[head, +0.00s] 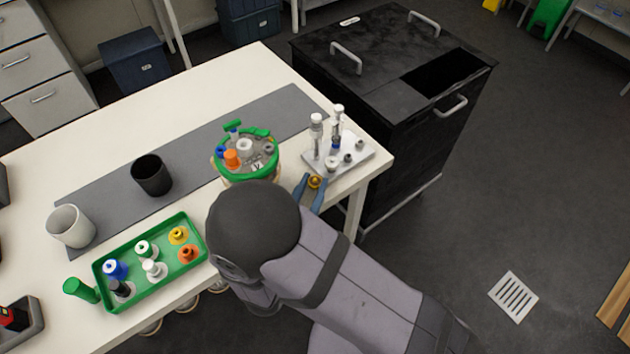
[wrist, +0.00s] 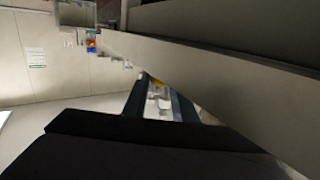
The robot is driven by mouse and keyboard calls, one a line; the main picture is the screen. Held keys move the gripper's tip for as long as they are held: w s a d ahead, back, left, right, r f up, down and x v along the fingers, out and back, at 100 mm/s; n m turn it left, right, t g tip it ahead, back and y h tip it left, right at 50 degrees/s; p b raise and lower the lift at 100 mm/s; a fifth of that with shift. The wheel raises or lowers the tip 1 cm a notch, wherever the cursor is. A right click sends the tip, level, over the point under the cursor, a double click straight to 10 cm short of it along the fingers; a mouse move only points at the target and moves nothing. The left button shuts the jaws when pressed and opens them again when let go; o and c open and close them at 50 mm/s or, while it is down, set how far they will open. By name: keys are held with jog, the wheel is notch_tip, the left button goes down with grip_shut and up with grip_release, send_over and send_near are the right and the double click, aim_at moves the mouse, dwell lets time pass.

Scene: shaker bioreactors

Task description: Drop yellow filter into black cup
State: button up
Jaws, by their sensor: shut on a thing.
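My gripper (head: 311,188) has blue-grey fingers and is shut on a small yellow filter (head: 315,182). It holds the filter by the table's right front edge, just in front of the metal stand. In the wrist view, the fingers of my gripper (wrist: 160,100) show with a bit of the yellow filter (wrist: 157,84) between them; most of the filter is hidden there. The black cup (head: 152,177) stands upright on the grey mat, well to the left of my gripper, and looks empty. Another yellow piece (head: 178,235) sits in the green tray.
The green tray (head: 138,301) holds several coloured pieces. A white cup (head: 70,228) stands left of the black cup. A round green-rimmed vessel lid (head: 247,172) lies between my gripper and the black cup. The metal stand (head: 352,166) carries upright pieces. The grey mat (head: 105,192) has free room.

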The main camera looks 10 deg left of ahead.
jog(key=shift+r, duration=0.1)
notch_tip(320, 180, up, 10)
dwell(0.9)
jog(key=shift+p, duration=0.35)
